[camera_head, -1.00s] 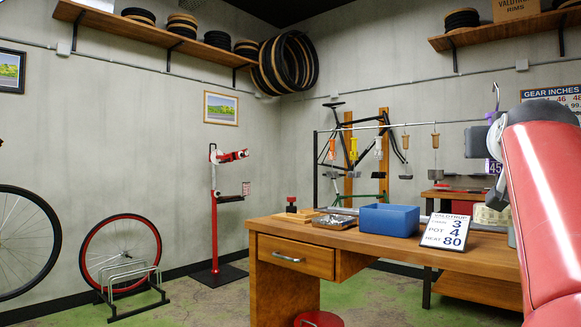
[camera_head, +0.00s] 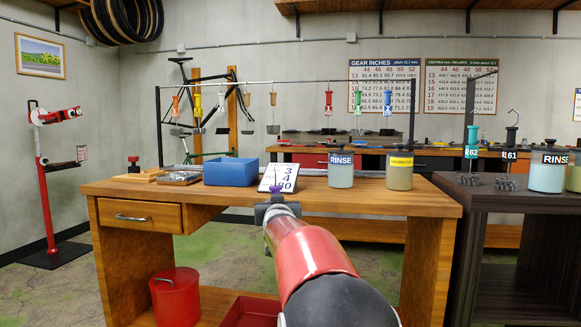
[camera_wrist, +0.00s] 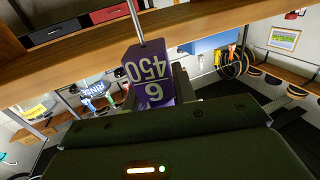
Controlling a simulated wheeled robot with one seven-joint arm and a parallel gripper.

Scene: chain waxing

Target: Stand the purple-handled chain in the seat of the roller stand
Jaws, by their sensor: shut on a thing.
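My gripper (camera_head: 277,208) is in front of the bench's front edge in the head view, shut on the purple handle (camera_head: 277,192) of the chain. In the wrist view the purple handle (camera_wrist: 147,75) sits between the jaws, with white digits on its faces and a thin metal rod (camera_wrist: 135,22) running from its end. The chain itself is hidden. I cannot tell surely which thing is the roller stand; a small dark red and black piece (camera_head: 132,162) stands by wooden blocks (camera_head: 140,176) at the bench's left end.
The wooden bench (camera_head: 330,197) carries a metal tray (camera_head: 179,178), a blue bin (camera_head: 231,171), a number card (camera_head: 279,178), a rinse jar (camera_head: 341,172) and a yellow-labelled jar (camera_head: 399,172). Coloured handles hang from a rail (camera_head: 240,83) behind. A dark table (camera_head: 505,196) stands right.

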